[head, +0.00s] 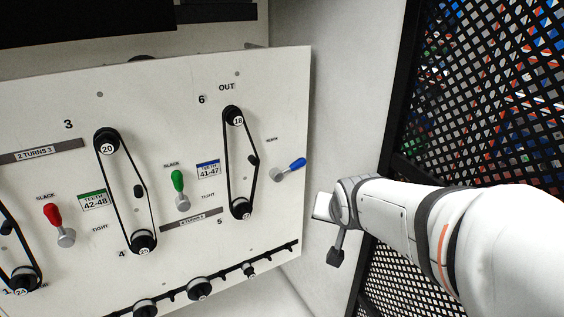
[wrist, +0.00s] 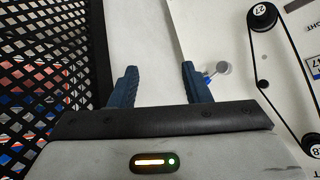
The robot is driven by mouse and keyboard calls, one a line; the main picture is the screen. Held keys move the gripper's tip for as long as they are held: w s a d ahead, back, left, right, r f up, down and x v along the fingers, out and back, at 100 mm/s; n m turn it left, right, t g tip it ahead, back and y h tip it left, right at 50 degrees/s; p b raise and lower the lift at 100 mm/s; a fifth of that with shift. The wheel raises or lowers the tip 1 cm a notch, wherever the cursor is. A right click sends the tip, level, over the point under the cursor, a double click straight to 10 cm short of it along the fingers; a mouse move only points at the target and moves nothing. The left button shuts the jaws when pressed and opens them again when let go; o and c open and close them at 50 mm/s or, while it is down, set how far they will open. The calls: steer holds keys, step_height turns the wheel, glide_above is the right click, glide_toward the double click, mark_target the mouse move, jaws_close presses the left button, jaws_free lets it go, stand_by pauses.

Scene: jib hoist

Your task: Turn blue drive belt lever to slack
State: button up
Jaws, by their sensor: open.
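The blue lever (head: 297,163) sits at the right edge of the white panel, beside the belt joining pulleys 6 and 5. Its blue handle points right and slightly up from a grey hub (head: 277,175). A small SLACK label (head: 272,140) is above and left of it. In the wrist view, the blue handle (wrist: 207,79) shows just right of my right finger, partly hidden by it; the grey hub (wrist: 223,68) is beyond. My gripper (wrist: 159,75) is open and empty, with bare pale surface between its fingers. I cannot tell whether it touches the handle.
The green lever (head: 178,181) and red lever (head: 53,213) stand farther left on the panel, beside other belts. A black mesh screen (head: 480,90) is close on the right. A pale wall (head: 340,100) lies between the panel and mesh.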

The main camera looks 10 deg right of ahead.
steer(key=w+d+f+m+t+b, duration=0.25)
steer(key=w+m+t+b, duration=0.2)
steer(key=w, duration=0.95)
steer(key=m+t+y+b, duration=0.3)
steer(key=t+y+b, duration=0.2)
steer(key=t+y, duration=0.2)
glide_toward(300, 166)
steer(key=w, duration=0.1)
steer(key=p+x, duration=0.2)
steer(key=x, duration=0.6)
jaws_close()
